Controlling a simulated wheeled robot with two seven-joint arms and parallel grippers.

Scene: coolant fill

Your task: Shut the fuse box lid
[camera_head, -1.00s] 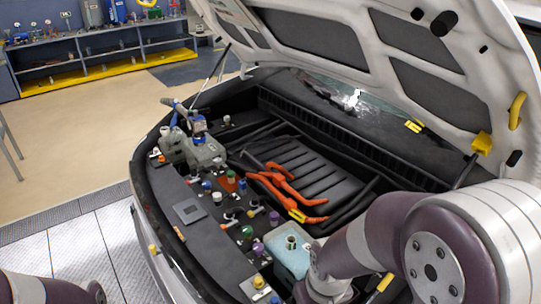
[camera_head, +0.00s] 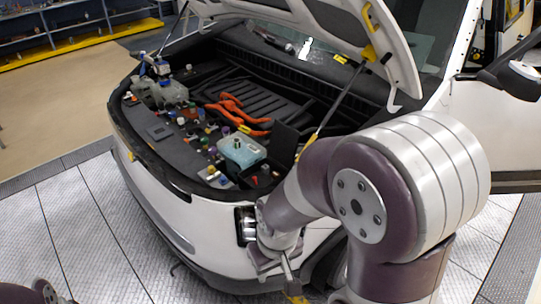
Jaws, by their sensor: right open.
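The fuse box (camera_head: 262,178) is a black box at the front right corner of the engine bay, beside the pale blue coolant tank (camera_head: 242,150). Its black lid (camera_head: 285,143) appears to stand raised at the box's back side, so it looks open. My right gripper (camera_head: 291,284) hangs low in front of the car's bumper, below and apart from the fuse box. It is open, with nothing seen between its fingers. Only a dark piece of my left arm shows at the bottom left; its gripper is out of view.
The raised hood (camera_head: 310,15) overhangs the bay, with a thin prop rod (camera_head: 335,98) just right of the lid. Orange cables (camera_head: 236,110) and several coloured caps lie left of the box. The floor (camera_head: 95,215) left of the car is clear.

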